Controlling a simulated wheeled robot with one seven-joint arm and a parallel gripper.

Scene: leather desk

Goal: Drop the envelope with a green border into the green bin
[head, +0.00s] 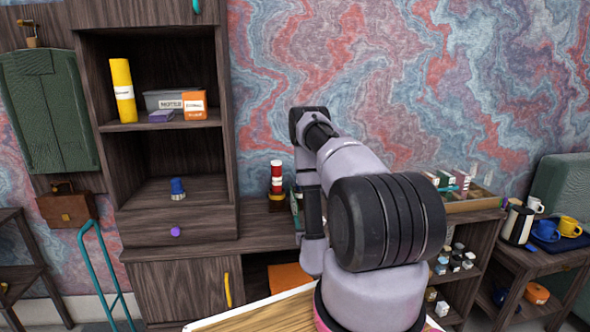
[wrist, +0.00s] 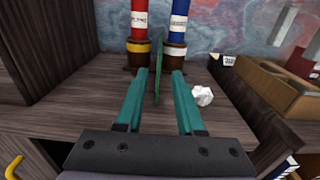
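My gripper (wrist: 159,72) shows in the wrist view with two teal fingers apart. A thin green upright sheet (wrist: 158,62), seen almost edge-on, stands between the fingers, closer to the left one. Gaps show on both sides of it, and I cannot tell whether it is the envelope with the green border. I cannot make out a green bin in either view.
Behind the fingers stand a red-and-white cylinder (wrist: 139,25) and a blue one (wrist: 178,25). A crumpled white paper (wrist: 202,95) lies right of the right finger. A wooden organizer (wrist: 262,90) is farther right. A tall shelf (head: 228,120) rises left of the desk top.

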